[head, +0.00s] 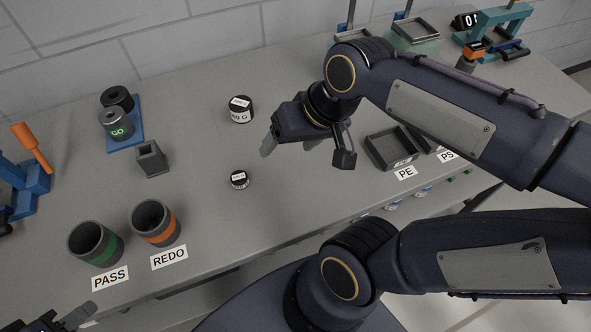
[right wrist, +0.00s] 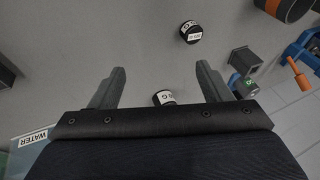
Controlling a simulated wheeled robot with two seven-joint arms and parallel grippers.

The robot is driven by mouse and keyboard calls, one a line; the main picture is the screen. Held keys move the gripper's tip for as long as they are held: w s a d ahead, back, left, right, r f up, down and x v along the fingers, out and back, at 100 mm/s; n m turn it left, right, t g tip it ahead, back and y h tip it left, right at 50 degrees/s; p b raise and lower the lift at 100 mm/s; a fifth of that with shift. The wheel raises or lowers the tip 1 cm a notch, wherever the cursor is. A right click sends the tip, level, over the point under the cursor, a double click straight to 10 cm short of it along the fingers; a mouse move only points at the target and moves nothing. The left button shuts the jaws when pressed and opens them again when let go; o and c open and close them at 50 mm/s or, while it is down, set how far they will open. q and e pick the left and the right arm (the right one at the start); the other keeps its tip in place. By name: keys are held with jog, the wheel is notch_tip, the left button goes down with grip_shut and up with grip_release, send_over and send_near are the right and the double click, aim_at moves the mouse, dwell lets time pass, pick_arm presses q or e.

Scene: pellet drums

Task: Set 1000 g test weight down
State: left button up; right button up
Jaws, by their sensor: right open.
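A larger black test weight (head: 240,110) with a white label ending in "0 G" stands upright on the table. Its full number is not readable. It also shows in the right wrist view (right wrist: 164,98), seen between my spread fingers and beyond them. A smaller black weight (head: 239,180) stands nearer the table's front and also shows in the right wrist view (right wrist: 190,32). My right gripper (head: 288,145) is open, above the table to the right of both weights; it appears empty (right wrist: 161,70). My left gripper (head: 77,316) is at the lower left, partly cut off, its jaws unclear.
PASS cup (head: 95,243) and REDO cup (head: 153,222) stand front left. Dark PE tray (head: 390,148) lies right. Bare table surrounds both weights.

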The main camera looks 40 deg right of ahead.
jog(key=shift+n+t+y, duration=0.4)
jog(key=shift+n+t, duration=0.2)
jog(key=shift+n, duration=0.2)
jog(key=s+f, duration=0.1)
jog(key=s+a+f, duration=0.1)
jog(key=s, duration=0.1)
jog(key=s+a+f, duration=0.1)
jog(key=shift+s+a+f, duration=0.1)
jog(key=shift+s+f, duration=0.2)
